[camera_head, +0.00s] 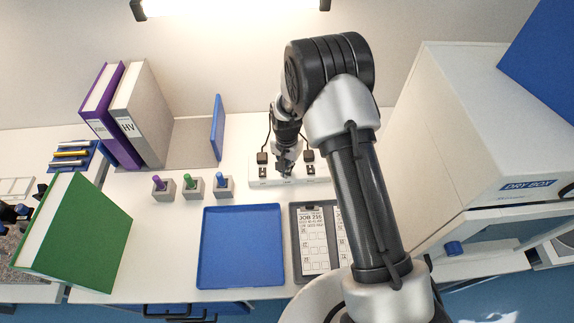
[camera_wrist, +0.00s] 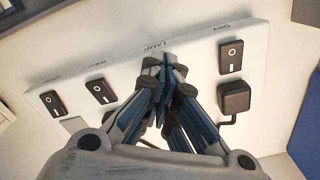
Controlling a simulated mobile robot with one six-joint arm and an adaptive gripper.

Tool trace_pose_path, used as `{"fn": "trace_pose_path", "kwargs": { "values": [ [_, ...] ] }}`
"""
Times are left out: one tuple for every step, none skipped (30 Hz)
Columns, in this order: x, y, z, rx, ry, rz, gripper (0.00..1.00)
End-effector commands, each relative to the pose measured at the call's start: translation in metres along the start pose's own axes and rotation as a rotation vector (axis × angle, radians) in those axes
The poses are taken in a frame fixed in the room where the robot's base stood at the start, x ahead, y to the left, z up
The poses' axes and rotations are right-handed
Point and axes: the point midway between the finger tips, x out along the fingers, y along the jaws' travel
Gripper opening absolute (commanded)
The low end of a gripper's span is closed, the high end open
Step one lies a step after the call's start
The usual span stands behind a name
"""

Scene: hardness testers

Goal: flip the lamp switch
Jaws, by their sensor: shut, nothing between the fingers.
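A white switch panel (camera_head: 256,171) lies at the back of the bench, and it fills much of the wrist view (camera_wrist: 200,55). The word LAMP is printed along its edge, directly by my fingertips. My gripper (camera_wrist: 165,68) is shut and empty, its fingertips at or just over the panel at the LAMP position. The fingers hide the lamp switch, so its setting and any contact cannot be told. My gripper also shows in the head view (camera_head: 286,170). Other black rocker switches show at DRY (camera_wrist: 232,56) and on the left (camera_wrist: 100,91). The lamp (camera_head: 232,8) overhead glows.
A black plug (camera_wrist: 234,98) with a cable sits beside the DRY switch. In front of the panel are a blue tray (camera_head: 240,245), a clipboard (camera_head: 312,240) and small grey blocks (camera_head: 193,187). Binders (camera_head: 143,115) stand left; a white dry box (camera_head: 480,130) stands right.

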Motion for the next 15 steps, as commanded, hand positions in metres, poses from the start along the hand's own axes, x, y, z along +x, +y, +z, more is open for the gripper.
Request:
{"fn": "trace_pose_path", "kwargs": {
  "values": [
    [0.030, 0.000, 0.000, 0.000, 0.000, 0.000, 0.00],
    [0.030, 0.000, 0.000, 0.000, 0.000, 0.000, 0.00],
    [0.030, 0.000, 0.000, 0.000, 0.000, 0.000, 0.00],
    [0.030, 0.000, 0.000, 0.000, 0.000, 0.000, 0.00],
    [0.029, 0.000, 0.000, 0.000, 0.000, 0.000, 0.00],
    [0.028, 0.000, 0.000, 0.000, 0.000, 0.000, 0.00],
    [0.026, 0.000, 0.000, 0.000, 0.000, 0.000, 0.00],
    [0.025, 0.000, 0.000, 0.000, 0.000, 0.000, 0.00],
    [0.022, 0.000, 0.000, 0.000, 0.001, -0.001, 0.00],
    [0.020, 0.000, 0.000, 0.000, 0.001, -0.001, 0.00],
    [0.017, 0.000, 0.000, 0.000, 0.001, -0.001, 0.00],
    [0.014, 0.000, 0.000, 0.000, 0.001, -0.001, 0.00],
    [0.011, 0.000, 0.000, 0.000, 0.001, -0.001, 0.00],
    [0.009, 0.000, 0.000, 0.000, 0.001, -0.001, 0.00],
    [0.006, 0.000, 0.000, 0.000, 0.000, 0.000, 0.00]
  ]
}}
